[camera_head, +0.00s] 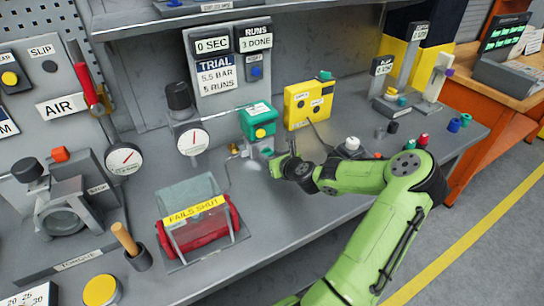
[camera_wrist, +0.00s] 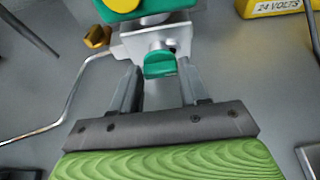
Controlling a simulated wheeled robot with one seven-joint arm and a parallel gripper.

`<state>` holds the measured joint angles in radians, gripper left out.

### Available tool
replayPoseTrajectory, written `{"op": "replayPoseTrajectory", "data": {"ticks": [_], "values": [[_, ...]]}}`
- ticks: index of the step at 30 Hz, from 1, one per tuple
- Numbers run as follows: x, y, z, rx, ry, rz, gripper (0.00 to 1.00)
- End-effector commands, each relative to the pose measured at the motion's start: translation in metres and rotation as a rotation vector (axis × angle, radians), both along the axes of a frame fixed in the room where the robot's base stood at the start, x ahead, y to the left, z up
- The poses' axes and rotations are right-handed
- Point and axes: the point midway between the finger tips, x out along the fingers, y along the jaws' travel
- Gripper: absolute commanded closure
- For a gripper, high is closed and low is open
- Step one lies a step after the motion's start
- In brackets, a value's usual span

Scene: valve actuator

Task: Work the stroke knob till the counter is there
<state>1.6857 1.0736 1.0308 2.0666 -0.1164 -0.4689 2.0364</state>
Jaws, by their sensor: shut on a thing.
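The green stroke knob (camera_wrist: 160,66) shows in the wrist view on a silver block (camera_wrist: 150,42), below a green unit with a yellow front. My gripper (camera_wrist: 160,80) has one finger on each side of the knob and is shut on it. The counter (camera_head: 254,37) on the back panel reads RUNS, 3 DONE. A card (camera_head: 217,74) left of it reads TRIAL, 5.5 BAR, 5 RUNS.
A display (camera_head: 212,45) reads 0 SEC. A black knob (camera_head: 180,96) and gauge (camera_head: 193,141) stand left of the green unit. A yellow box (camera_head: 308,104) stands right. A clear cover (camera_head: 192,196) marked FAILS SHUT sits over a red cylinder in front.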

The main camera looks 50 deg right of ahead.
Motion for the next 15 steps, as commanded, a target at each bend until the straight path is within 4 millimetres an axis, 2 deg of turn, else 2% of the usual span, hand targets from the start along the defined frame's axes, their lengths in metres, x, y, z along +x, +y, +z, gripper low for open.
{"op": "replayPoseTrajectory", "data": {"ticks": [8,15], "values": [[0.0006,0.0023,0.0008,-0.102,0.035,0.001,0.86],[0.0021,0.0061,-0.0002,-0.29,0.093,0.004,0.86]]}}
